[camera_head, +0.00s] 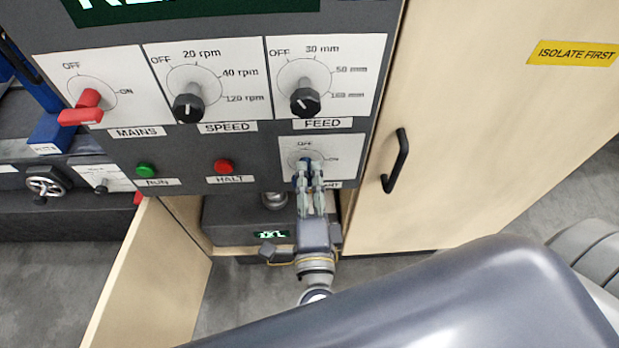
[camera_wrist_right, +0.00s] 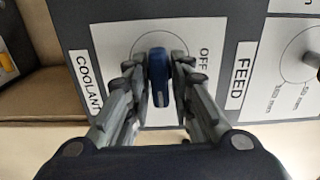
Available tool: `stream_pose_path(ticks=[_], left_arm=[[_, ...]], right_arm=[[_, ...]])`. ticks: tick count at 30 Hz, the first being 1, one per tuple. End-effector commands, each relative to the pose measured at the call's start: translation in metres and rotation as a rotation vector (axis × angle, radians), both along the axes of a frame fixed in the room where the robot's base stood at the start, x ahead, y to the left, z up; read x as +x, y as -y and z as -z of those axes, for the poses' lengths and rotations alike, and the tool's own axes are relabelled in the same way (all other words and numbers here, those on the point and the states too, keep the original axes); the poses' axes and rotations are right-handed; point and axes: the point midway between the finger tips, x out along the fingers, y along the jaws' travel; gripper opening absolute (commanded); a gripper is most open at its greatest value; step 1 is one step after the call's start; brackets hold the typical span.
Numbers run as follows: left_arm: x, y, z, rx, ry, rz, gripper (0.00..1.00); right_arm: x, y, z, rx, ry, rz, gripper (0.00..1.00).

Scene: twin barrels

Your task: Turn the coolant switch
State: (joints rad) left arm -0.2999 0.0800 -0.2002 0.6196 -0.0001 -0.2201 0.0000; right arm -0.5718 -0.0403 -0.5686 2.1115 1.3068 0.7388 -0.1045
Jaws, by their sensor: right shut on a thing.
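The coolant switch is a small blue knob (camera_wrist_right: 158,78) on a white plate (camera_wrist_right: 112,40) labelled COOLANT in the right wrist view. In the head view its plate (camera_head: 345,149) sits below the FEED dial, with OFF and ON marks. My right gripper (camera_wrist_right: 158,82) is shut on the blue knob, one finger on each side. In the head view the right gripper (camera_head: 309,180) reaches up to the plate from below and hides most of the knob and part of its label. The knob's exact setting is hard to tell. My left gripper is not in view.
The panel above holds a red MAINS switch (camera_head: 86,106), a SPEED knob (camera_head: 188,105) and a FEED knob (camera_head: 305,100). Green RUN (camera_head: 146,170) and red HALT (camera_head: 223,167) buttons sit left of the plate. A cabinet door handle (camera_head: 397,160) is to the right. An open wooden door (camera_head: 150,270) stands lower left.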

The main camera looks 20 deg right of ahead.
Motion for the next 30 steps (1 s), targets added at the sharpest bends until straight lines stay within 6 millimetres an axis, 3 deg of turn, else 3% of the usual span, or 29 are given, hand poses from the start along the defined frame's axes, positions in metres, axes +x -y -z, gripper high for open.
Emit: stream_pose_path(ticks=[17, 18, 20, 30], left_arm=[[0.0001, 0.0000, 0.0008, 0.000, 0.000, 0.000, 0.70], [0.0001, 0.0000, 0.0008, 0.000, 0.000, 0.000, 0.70], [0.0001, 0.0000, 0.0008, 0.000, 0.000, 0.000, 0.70], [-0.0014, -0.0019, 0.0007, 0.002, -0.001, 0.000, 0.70]], right_arm=[[-0.0005, -0.0001, 0.0017, 0.036, 0.006, 0.000, 0.00], [-0.0005, -0.0001, 0.0017, 0.036, 0.006, 0.000, 0.23], [-0.0005, -0.0001, 0.0017, 0.035, 0.007, 0.000, 0.33], [-0.0015, -0.0005, 0.0009, 0.034, 0.008, 0.000, 0.33]])
